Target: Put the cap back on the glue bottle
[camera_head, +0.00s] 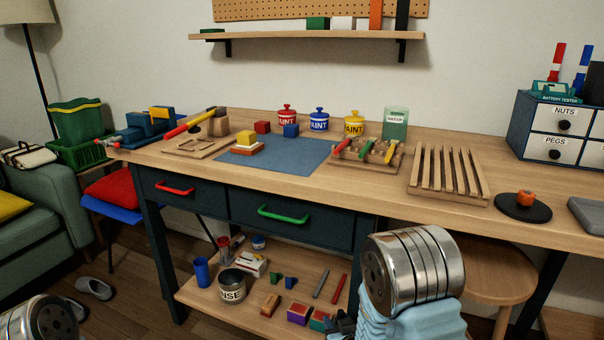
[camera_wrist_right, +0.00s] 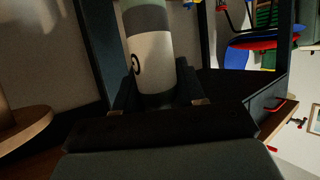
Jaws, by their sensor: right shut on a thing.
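My right gripper (camera_wrist_right: 155,92) is shut on a bottle (camera_wrist_right: 153,58) with a white label, a dark mark and a grey band. It is likely the glue bottle; its top end is cut off by the frame edge. In the head view only a dark part of the right gripper (camera_head: 341,324) shows below my silver and blue wrist, and the bottle is hidden. A small orange piece (camera_head: 525,198), possibly the cap, sits on a black round disc (camera_head: 523,209) at the bench's right. My left arm shows only at the bottom left corner; its gripper is out of view.
The wooden bench (camera_head: 375,192) holds a slatted rack (camera_head: 447,176), a tool block (camera_head: 367,155), paint tins and a blue mat (camera_head: 285,157). A drawer cabinet (camera_head: 560,124) stands far right. A round stool (camera_head: 490,270) is beside my right wrist. The lower shelf (camera_head: 200,292) is cluttered.

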